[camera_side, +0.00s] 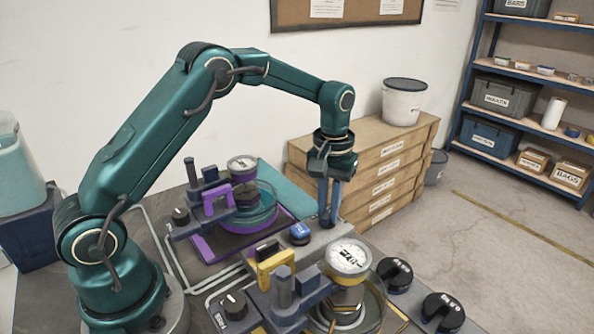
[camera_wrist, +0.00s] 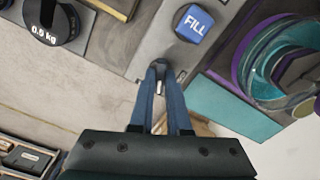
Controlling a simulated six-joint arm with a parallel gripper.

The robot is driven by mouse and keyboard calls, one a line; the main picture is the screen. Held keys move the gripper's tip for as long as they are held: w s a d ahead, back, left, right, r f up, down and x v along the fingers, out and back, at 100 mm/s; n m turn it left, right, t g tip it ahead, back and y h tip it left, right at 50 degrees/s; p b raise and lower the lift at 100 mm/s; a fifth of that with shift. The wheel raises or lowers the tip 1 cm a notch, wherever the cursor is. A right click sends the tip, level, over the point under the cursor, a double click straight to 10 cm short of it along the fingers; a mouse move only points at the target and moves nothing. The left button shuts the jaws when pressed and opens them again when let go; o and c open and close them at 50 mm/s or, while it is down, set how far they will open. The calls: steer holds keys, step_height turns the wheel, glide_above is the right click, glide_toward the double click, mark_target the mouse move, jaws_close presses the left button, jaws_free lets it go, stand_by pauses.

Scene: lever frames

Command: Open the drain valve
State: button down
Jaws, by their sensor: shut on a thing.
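A grey valve panel (camera_wrist: 166,39) runs between the two rigs. On it stands a blue knob (camera_wrist: 193,24) marked FILL, which also shows in the side view (camera_side: 299,232). My gripper (camera_side: 327,221) points down at the far end of this panel, beyond the FILL knob. In the wrist view, my gripper (camera_wrist: 160,84) is shut on a small dark valve knob (camera_wrist: 159,66) near the panel's edge. The fingers cover most of this knob. I see no label on it, so I cannot read whether it is the drain valve or how far it is turned.
A purple rig (camera_side: 240,210) with a round glass basin stands behind the panel. A yellow rig with a white dial (camera_side: 348,256) stands in front. Black weights (camera_side: 395,273) lie at the right. Wooden drawers (camera_side: 377,175) stand behind my gripper.

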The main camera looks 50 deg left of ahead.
steer(key=shift+m, duration=1.1)
steer(key=shift+r, duration=0.1)
steer(key=c, duration=0.9)
jaws_free()
steer(key=shift+r, duration=2.5)
